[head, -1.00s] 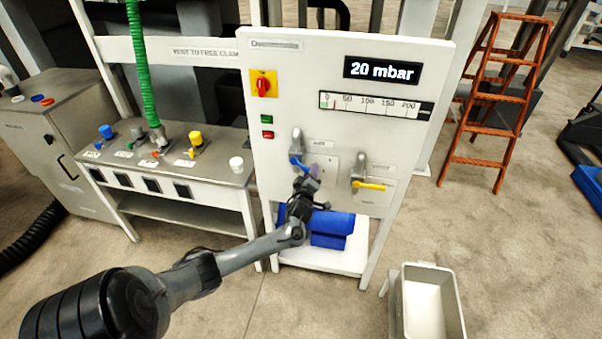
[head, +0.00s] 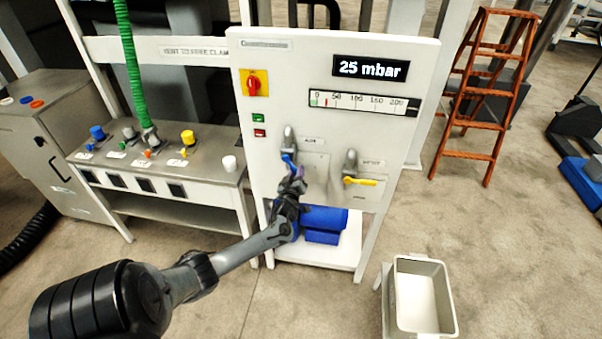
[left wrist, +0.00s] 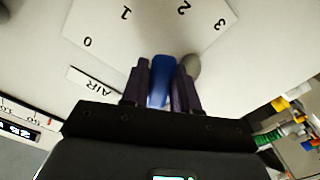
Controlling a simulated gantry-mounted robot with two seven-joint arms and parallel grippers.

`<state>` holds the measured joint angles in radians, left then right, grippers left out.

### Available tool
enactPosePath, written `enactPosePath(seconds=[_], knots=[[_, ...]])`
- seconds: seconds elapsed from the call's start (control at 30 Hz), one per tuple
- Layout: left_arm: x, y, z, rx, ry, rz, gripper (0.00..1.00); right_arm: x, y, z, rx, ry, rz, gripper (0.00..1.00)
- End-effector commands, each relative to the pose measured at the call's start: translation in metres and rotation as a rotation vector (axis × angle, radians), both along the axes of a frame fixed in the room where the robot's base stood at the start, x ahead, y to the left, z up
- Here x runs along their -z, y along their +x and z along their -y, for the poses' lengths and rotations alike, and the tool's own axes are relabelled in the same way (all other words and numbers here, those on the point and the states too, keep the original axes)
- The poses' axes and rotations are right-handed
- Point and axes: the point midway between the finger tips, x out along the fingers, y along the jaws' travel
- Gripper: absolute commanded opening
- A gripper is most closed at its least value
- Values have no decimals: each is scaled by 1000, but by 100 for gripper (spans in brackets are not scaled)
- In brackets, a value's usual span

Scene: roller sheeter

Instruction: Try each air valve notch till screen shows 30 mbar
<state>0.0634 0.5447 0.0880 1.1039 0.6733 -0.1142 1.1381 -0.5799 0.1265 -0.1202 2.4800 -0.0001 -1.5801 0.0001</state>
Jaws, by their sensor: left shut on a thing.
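The screen (head: 370,69) on the white panel reads 25 mbar. The air valve's blue handle (head: 289,161) hangs below its grey body (head: 290,138) on the panel's left half. My left gripper (head: 295,182) is at this handle. In the left wrist view the two dark fingers (left wrist: 161,85) are shut on the blue handle (left wrist: 160,84), one on each side. A notch plate (left wrist: 125,35) marked 0, 1, 2, 3 shows there, with an AIR label (left wrist: 90,80). The fingers hide part of the handle. My right gripper is not in view.
A second valve with a yellow handle (head: 360,181) is to the right of the air valve. A red switch (head: 253,83) and a gauge strip (head: 364,103) are above.

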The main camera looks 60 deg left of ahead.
Motion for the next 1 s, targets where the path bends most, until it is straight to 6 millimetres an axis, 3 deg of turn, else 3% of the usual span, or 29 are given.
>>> enactPosePath(seconds=[0.17,0.2,0.33,0.73,1.0], knots=[[0,0,0,1,0,0,0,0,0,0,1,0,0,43],[0,0,0,1,0,1,32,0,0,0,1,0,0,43],[0,1,0,1,-1,1,50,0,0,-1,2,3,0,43],[0,-3,6,3,-1,0,50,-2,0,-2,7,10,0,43],[1,-26,38,3,-4,1,50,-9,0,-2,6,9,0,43]])
